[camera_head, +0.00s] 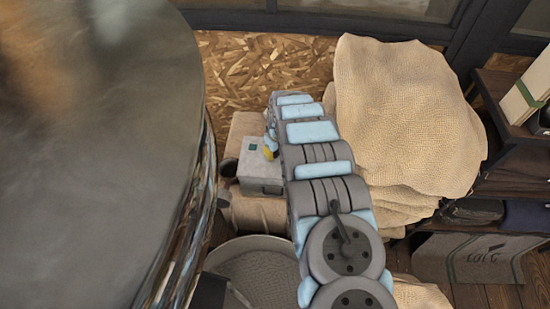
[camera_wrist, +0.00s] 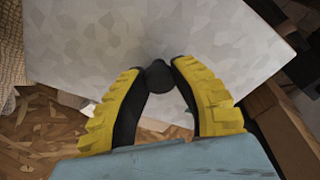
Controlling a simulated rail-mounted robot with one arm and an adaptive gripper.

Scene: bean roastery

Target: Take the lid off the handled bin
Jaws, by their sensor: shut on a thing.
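In the wrist view my gripper (camera_wrist: 159,66) has its two yellow-backed fingers closed around a dark round knob (camera_wrist: 158,80). The knob stands on a pale grey mottled plate, which looks like the lid (camera_wrist: 150,30). In the head view a grey box (camera_head: 260,183) with a small green label, likely the handled bin, sits beyond the round drum. A yellow part of my gripper (camera_head: 270,153) shows at its right side, partly hidden by my arm. I cannot tell whether the lid rests on the bin or is lifted.
A large round drum (camera_head: 90,150) fills the left. Burlap sacks (camera_head: 400,115) are piled right of my arm. A round container (camera_head: 255,275) lies below the box. Shelves (camera_head: 500,150) stand at the right, and a chipboard wall (camera_head: 255,75) closes the back.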

